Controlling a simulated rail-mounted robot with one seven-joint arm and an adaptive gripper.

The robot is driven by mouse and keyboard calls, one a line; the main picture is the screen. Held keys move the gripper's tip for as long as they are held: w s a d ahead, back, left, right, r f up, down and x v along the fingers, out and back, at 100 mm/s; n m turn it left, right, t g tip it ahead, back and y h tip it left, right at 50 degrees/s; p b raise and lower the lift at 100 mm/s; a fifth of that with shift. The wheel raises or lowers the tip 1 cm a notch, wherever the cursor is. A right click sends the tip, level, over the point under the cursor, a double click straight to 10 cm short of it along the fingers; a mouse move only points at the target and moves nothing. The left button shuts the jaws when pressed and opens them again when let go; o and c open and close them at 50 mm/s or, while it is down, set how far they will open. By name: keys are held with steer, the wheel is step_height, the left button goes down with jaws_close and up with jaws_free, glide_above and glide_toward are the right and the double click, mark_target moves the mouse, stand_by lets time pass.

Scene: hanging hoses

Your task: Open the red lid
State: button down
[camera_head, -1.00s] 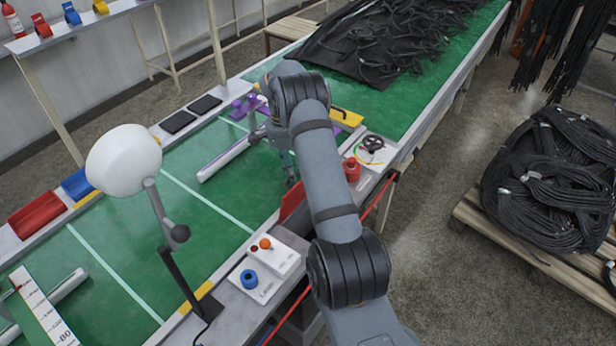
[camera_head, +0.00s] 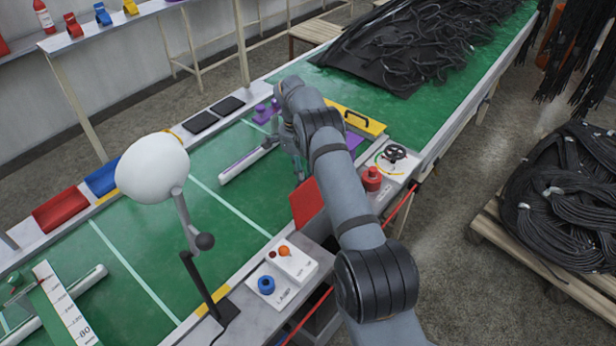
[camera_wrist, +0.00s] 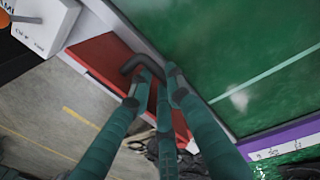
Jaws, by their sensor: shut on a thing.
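The red lid (camera_head: 307,204) is a flat panel at the near edge of the green table, partly hidden behind my arm in the head view. It appears tilted up there, though its exact angle is hard to judge. In the wrist view the lid (camera_wrist: 108,58) has a bent black handle (camera_wrist: 140,60). My gripper (camera_wrist: 158,82) has its green-grey fingers at this handle and is shut on it. The fingers hide part of the lid.
A white box with knobs (camera_head: 290,262) stands left of the lid on the near rail. A red button (camera_head: 372,178) and a black wheel (camera_head: 394,153) are at the right. A lamp with a white head (camera_head: 152,167) rises at the left.

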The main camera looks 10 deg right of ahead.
steer(key=shift+s+a+f, duration=0.1)
steer(key=shift+a+f, duration=0.15)
steer(key=shift+a, duration=0.05)
steer(key=c, duration=2)
jaws_free()
steer(key=o, duration=0.4)
steer(key=shift+w+a, duration=0.1)
steer(key=shift+w, duration=0.25)
steer(key=shift+r, duration=0.1)
steer(key=r, duration=0.9)
steer(key=shift+s+d+r, duration=0.1)
steer(key=shift+d+r, duration=0.15)
steer(key=shift+r, duration=0.1)
